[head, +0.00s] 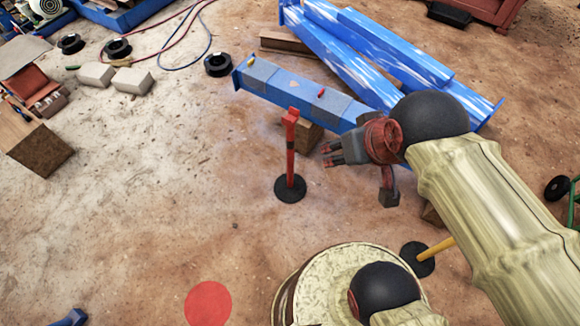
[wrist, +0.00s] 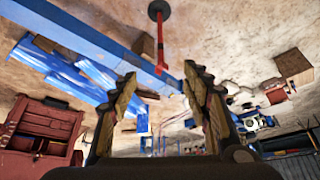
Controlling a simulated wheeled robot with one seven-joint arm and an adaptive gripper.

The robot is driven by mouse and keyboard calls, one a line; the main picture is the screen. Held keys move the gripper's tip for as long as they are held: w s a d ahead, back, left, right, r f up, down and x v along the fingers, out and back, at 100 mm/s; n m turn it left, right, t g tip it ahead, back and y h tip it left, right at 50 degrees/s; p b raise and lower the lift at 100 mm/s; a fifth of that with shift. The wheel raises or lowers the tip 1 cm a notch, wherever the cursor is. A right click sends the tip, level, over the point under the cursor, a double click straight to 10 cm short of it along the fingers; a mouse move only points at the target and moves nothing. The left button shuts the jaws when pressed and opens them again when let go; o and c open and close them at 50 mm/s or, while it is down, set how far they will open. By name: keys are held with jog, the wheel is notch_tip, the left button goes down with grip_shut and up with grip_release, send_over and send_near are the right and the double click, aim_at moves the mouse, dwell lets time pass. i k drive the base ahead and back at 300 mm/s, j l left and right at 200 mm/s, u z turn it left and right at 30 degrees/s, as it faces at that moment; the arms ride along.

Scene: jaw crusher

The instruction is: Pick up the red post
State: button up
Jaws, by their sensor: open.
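The red post (head: 290,150) stands upright on a round black base on the dirt floor, near the middle of the head view. My gripper (head: 328,154) is just to its right in that view, fingers pointing left toward the post's upper part, with a gap between them. In the wrist view the red post (wrist: 160,42) shows beyond the fingertips of my gripper (wrist: 160,75), its black base at the top edge. Its other end comes down near the space between the fingers. The fingers are apart and nothing is held between them.
Blue beams (head: 345,50) lie behind the post, the nearest one propped on a wooden block (head: 305,132). A yellow post (head: 437,247) on a black base is at lower right. A flat red disc (head: 208,303) lies in front. The floor to the left is mostly clear.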

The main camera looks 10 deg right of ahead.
aim_at(289, 187)
jog(key=i+j, duration=0.1)
jog(key=j, duration=0.2)
jog(key=i+j, duration=0.15)
jog(key=j, duration=0.15)
jog(key=i+j, duration=0.1)
jog(key=j, duration=0.25)
jog(key=i+j+z, duration=0.1)
jog(key=j+z, duration=0.15)
jog(key=z, duration=0.2)
jog(key=j+z, duration=0.2)
jog(key=z, duration=0.25)
jog(key=j+z, duration=0.25)
jog(key=z, duration=0.8)
